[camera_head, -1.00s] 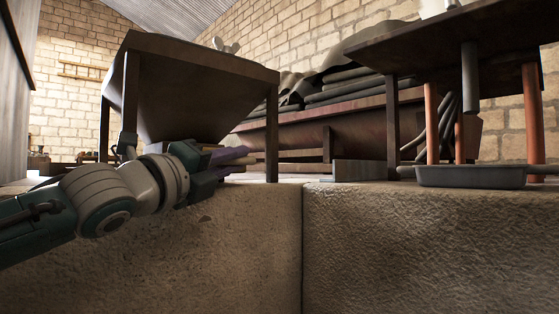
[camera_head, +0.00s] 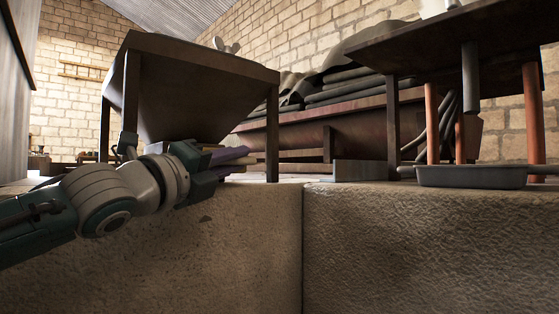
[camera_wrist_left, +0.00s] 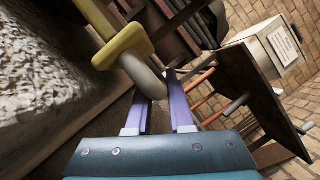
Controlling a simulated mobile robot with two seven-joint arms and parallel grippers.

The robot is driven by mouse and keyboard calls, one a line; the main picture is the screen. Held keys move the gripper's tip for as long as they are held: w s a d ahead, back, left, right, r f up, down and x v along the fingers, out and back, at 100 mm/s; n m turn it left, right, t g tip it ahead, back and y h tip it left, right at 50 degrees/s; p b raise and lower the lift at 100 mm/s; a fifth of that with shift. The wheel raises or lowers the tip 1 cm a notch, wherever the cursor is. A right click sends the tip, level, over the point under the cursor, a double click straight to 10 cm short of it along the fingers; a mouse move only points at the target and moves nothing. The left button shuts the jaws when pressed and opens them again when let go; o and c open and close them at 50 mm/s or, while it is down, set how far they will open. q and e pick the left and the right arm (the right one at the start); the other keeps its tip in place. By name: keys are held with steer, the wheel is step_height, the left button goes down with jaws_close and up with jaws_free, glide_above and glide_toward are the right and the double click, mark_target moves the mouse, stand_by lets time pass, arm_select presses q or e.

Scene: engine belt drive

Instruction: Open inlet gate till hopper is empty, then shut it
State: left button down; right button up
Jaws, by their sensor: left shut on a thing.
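The hopper (camera_head: 195,85) is a dark brown, tapering bin on legs at the left of the head view. Its inside is hidden from this low angle, so I cannot tell how full it is. My left gripper (camera_head: 237,158) is under the hopper's lower right side, its purple fingers pointing right. In the left wrist view, the left gripper (camera_wrist_left: 166,86) is shut on a grey rounded handle (camera_wrist_left: 147,78), which meets a yellow piece (camera_wrist_left: 124,45). This looks like the inlet gate's handle; the gate's opening is hidden. My right gripper is not in view.
A pale stone block (camera_head: 430,240) fills the foreground. A grey tray (camera_head: 470,176) lies on it at right, below a dark table (camera_head: 455,45) with reddish legs. The hopper's legs stand close around my left gripper.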

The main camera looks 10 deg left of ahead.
arm_select(q)
steer(key=shift+s+d+r+p, duration=0.1)
steer(key=shift+s+d+p, duration=0.1)
steer(key=shift+d+p, duration=0.15)
steer(key=s+d+p, duration=0.1)
steer(key=d, duration=0.1)
steer(key=s+d+p, duration=0.1)
steer(key=s+d, duration=0.1)
steer(key=shift+s+d, duration=0.2)
steer(key=shift+s, duration=0.05)
steer(key=c, duration=0.8)
jaws_free()
